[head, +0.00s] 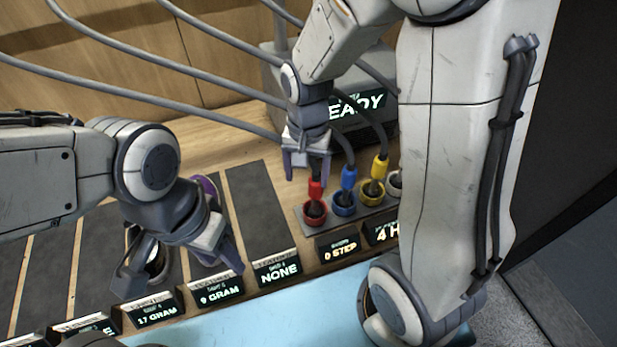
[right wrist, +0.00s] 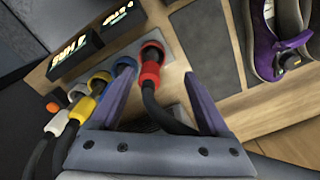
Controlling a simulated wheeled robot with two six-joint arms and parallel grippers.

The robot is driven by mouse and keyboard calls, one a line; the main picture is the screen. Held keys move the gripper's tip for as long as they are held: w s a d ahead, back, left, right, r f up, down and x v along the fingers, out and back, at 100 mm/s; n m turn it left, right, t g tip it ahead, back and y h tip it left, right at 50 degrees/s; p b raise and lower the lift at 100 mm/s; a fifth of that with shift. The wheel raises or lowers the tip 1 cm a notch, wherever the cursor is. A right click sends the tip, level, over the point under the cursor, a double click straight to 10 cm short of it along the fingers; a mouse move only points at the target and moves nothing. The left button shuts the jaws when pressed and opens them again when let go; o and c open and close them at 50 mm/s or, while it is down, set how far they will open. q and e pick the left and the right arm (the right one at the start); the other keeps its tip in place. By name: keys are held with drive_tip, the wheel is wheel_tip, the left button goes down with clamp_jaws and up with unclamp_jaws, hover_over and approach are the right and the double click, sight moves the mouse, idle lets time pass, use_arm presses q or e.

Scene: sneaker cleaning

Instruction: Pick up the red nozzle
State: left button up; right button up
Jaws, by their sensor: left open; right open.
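The red nozzle (head: 316,190) stands in a red-rimmed holder on a grey rack, with a dark hose running from it. In the right wrist view the red nozzle (right wrist: 150,72) lies between the two purple fingers of my right gripper (right wrist: 155,92), which is open with a gap on each side. In the head view my right gripper (head: 303,172) is just above and behind the nozzle. My left gripper (head: 180,275) is open at the left, over a sneaker (head: 158,262) that it partly hides.
Blue (head: 347,178), yellow (head: 377,168) and white nozzles stand right of the red one. A purple sneaker (right wrist: 272,50) shows in the right wrist view. Small displays (head: 277,268) line the front edge. A grey machine (head: 375,130) stands behind. Dark mats (head: 258,205) lie left of the rack.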

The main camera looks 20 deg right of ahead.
sight(316, 191)
drive_tip(key=d+m, duration=0.1)
drive_tip(key=w+d+f+m, duration=0.1)
drive_tip(key=shift+w+d+p, duration=0.3)
drive_tip(key=shift+d, duration=0.1)
wheel_tip(316, 191, down, 4)
drive_tip(key=shift+r, duration=0.1)
drive_tip(key=shift+w+f+p, duration=0.1)
drive_tip(key=shift+f+p, duration=0.7)
drive_tip(key=shift+f, duration=2.2)
use_arm(q)
wheel_tip(316, 191, up, 3)
drive_tip(key=shift+r, duration=0.15)
use_arm(e)
clamp_jaws()
drive_tip(key=shift+w, duration=0.1)
